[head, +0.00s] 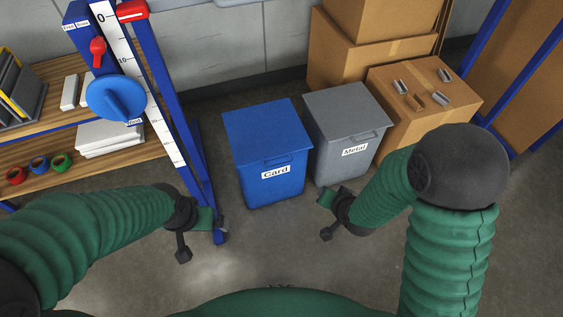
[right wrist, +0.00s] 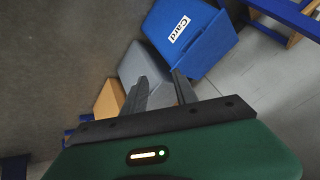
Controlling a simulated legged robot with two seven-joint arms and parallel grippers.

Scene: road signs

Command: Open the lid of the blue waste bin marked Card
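The blue waste bin (head: 270,185) marked Card stands upright on the floor, with its blue lid (head: 263,130) down. A handle shows at the lid's front edge, above the white Card label (head: 276,172). The bin also shows tilted at the top of the right wrist view (right wrist: 205,50). My right gripper (right wrist: 160,76) is open and empty, its two dark fingers apart; in the head view it is in front and to the right of the bin.
A grey bin (head: 343,170) marked Metal stands close on the right. A blue-framed shelf (head: 150,150) with a ruler is on the left. The floor before the bins is clear.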

